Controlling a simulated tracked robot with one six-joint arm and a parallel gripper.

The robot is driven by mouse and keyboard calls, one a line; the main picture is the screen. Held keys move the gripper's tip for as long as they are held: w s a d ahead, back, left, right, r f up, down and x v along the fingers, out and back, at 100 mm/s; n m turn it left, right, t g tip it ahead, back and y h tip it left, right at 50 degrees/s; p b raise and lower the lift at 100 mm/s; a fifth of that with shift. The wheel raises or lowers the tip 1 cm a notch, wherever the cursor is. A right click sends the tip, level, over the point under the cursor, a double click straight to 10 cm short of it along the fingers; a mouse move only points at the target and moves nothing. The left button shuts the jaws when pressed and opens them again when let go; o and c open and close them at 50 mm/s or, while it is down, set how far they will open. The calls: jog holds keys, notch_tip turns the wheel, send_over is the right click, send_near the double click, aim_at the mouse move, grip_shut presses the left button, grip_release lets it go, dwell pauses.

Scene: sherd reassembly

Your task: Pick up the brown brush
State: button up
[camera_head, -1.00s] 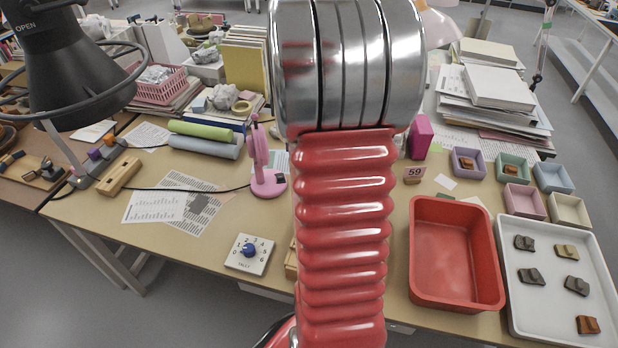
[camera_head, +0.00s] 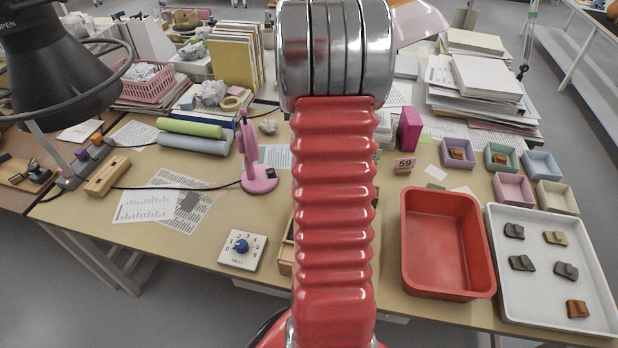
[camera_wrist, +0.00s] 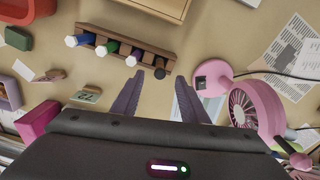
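A brown wooden rack (camera_wrist: 146,47) in the wrist view holds several upright tools with white, blue, green and dark ends. I cannot tell a brown brush apart with certainty; the dark-ended tool (camera_wrist: 160,73) stands at the rack's right end. My gripper (camera_wrist: 160,82) is open and empty, its two dark fingers apart and pointing at that right end, with the dark tip between them in the picture. I see no contact. In the head view my red arm hides my gripper and most of the rack.
A red tray (camera_head: 408,280) and a white tray (camera_head: 540,301) with sherds lie front right.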

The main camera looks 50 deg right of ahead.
notch_tip(320, 180, down, 6)
jog(key=shift+r, duration=0.15)
dwell(0.3)
jog(key=shift+d+f, duration=0.15)
jog(key=shift+f, duration=2.45)
jog(key=shift+c, duration=0.6)
grip_shut()
